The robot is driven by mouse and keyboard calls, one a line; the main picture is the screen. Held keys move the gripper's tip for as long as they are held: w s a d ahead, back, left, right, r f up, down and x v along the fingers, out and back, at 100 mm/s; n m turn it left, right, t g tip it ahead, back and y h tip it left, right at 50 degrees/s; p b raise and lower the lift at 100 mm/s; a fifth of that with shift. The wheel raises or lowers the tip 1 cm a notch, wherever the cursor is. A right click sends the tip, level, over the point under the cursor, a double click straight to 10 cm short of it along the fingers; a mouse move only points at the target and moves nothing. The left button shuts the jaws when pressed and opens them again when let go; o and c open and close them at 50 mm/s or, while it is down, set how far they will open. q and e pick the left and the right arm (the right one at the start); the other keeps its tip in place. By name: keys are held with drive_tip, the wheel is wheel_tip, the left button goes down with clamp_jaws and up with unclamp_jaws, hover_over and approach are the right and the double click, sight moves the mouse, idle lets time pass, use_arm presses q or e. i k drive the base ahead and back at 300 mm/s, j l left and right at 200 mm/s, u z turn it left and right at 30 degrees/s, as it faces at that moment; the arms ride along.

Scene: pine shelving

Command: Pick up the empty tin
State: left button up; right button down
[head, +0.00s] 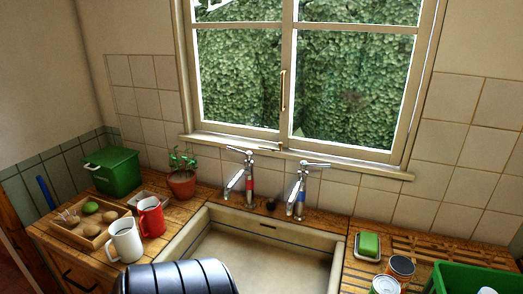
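Two tins stand on the right counter, near the bottom edge of the head view. The other tin (385,286) is closer, has a paler top and is cut off by the frame's lower edge. I cannot tell for certain from here which of them is empty. Neither of my grippers is in view.
A green crate (475,268) stands right of the tins, and a green sponge in a dish (368,245) lies behind them. The sink (262,262) is left of them. White (125,241) and red (151,218) mugs stand on the left counter.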

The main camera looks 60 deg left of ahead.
sight(401, 268)
drive_tip(key=u, duration=2.2)
drive_tip(key=k+z, duration=0.15)
drive_tip(key=z, duration=1.1)
drive_tip(key=i+l, duration=0.1)
drive_tip(key=l, duration=0.25)
drive_tip(key=l+u, duration=0.15)
drive_tip(key=l, duration=0.15)
drive_tip(key=i, duration=0.05)
